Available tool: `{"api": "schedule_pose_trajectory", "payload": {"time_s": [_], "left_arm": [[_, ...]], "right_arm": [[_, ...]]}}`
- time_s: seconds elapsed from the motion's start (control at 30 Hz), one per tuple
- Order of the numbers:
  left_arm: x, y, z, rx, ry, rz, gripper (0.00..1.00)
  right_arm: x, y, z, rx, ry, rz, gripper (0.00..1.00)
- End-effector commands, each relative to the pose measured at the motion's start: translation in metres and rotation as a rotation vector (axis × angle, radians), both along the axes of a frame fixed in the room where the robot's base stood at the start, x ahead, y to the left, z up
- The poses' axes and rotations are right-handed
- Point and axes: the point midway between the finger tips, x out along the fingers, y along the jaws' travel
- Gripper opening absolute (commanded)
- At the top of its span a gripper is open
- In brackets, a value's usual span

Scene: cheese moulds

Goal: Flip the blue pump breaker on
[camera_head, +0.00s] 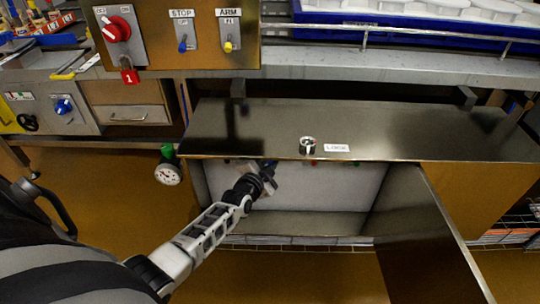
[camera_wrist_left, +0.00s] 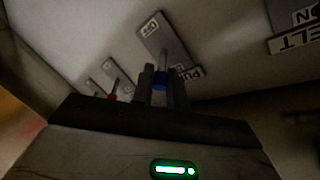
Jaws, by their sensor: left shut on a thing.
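The blue pump breaker (camera_wrist_left: 160,76) shows in the left wrist view as a small blue-tipped lever on a grey plate (camera_wrist_left: 165,42). The plate's label is partly hidden and reads "PU". My left gripper (camera_wrist_left: 163,86) has its two fingers closed around the blue tip. In the head view my left gripper (camera_head: 268,172) reaches inside the open cabinet under the steel counter. The breaker is hidden there by the counter edge and the gripper. My right gripper is not in view.
A red-tipped switch (camera_wrist_left: 111,96) sits left of the pump plate, and a "BELT" plate (camera_wrist_left: 296,40) is at right. The counter edge (camera_head: 250,157) overhangs the gripper. The cabinet door (camera_head: 420,235) stands open at right. A gauge (camera_head: 168,174) hangs left of the opening.

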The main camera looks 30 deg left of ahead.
Motion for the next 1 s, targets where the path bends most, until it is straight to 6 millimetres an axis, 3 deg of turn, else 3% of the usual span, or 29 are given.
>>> {"api": "schedule_pose_trajectory", "payload": {"time_s": [0.23,0.27,0.3,0.33,0.73,0.87,1.0], "left_arm": [[0.000,0.000,0.000,-0.002,-0.002,0.001,0.00],[0.000,0.000,0.000,-0.002,-0.002,0.001,0.21],[0.000,0.000,0.000,-0.002,-0.002,0.001,0.32],[0.000,0.000,0.000,-0.002,-0.002,0.001,0.37],[-0.008,-0.002,0.003,-0.002,-0.002,0.000,0.37],[-0.030,-0.004,0.008,-0.002,-0.001,0.001,0.37],[-0.064,-0.009,0.013,-0.002,0.002,0.001,0.37]], "right_arm": [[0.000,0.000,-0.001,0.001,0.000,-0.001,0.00],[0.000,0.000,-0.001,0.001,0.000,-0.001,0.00],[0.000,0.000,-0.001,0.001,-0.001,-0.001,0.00],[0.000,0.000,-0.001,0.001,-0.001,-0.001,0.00],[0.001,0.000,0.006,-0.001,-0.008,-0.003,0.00],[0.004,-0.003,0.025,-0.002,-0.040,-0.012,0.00],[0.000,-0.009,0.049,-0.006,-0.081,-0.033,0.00]]}}
